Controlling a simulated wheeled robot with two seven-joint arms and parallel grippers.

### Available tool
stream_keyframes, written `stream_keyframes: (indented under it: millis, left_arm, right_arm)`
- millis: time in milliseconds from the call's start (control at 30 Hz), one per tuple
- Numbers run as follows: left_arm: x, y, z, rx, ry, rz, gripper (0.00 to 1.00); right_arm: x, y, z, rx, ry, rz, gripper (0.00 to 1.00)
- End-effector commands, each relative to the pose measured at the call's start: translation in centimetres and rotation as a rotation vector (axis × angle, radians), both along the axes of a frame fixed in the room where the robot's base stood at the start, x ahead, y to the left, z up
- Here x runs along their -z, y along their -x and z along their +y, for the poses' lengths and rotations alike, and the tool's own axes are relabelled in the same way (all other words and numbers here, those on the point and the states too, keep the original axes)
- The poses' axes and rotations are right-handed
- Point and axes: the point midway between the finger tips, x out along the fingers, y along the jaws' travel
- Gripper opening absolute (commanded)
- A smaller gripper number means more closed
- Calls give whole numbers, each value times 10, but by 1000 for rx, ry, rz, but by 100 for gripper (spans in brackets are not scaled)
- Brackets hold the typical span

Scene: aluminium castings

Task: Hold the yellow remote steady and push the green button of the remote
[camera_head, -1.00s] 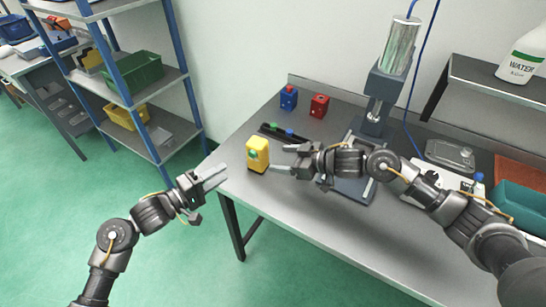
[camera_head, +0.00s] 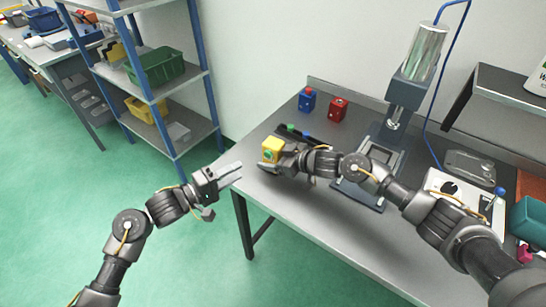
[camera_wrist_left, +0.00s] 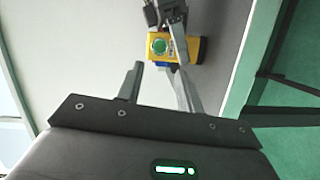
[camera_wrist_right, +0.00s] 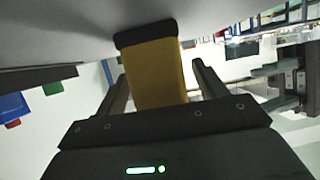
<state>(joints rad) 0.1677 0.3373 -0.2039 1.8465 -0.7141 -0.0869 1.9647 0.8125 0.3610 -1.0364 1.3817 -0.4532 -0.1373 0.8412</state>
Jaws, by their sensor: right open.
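The yellow remote (camera_head: 271,147) stands on the table near its left end. Its round green button shows in the left wrist view, on the yellow remote (camera_wrist_left: 181,46), facing my left gripper. My right gripper (camera_head: 272,163) is open around the remote's lower part; in the right wrist view the yellow remote (camera_wrist_right: 155,75) stands between the two separated fingers. Whether either finger touches it, I cannot tell. My left gripper (camera_head: 236,172) is empty, off the table's left edge, with its fingers apart (camera_wrist_left: 158,85) and pointing toward the remote.
A blue box (camera_head: 307,100) and a red box (camera_head: 338,110) with buttons stand behind the remote. A press (camera_head: 404,92) stands to the right. The floor left of the table is clear.

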Motion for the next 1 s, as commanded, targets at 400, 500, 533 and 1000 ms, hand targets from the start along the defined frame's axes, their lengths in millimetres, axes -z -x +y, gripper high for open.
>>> stream_keyframes:
  millis: [400, 500, 533, 1000]
  left_arm:
    - [0, 0, 0, 0, 0, 0, 36]
    - [0, 0, 0, 0, 0, 0, 25]
    - [0, 0, 0, 0, 0, 0, 21]
    - [0, 0, 0, 0, 0, 0, 0]
  right_arm:
    - [0, 0, 0, 0, 0, 1, 20]
    - [0, 0, 0, 0, 0, 1, 19]
    - [0, 0, 0, 0, 0, 1, 19]
    - [0, 0, -1, 0, 0, 1, 19]
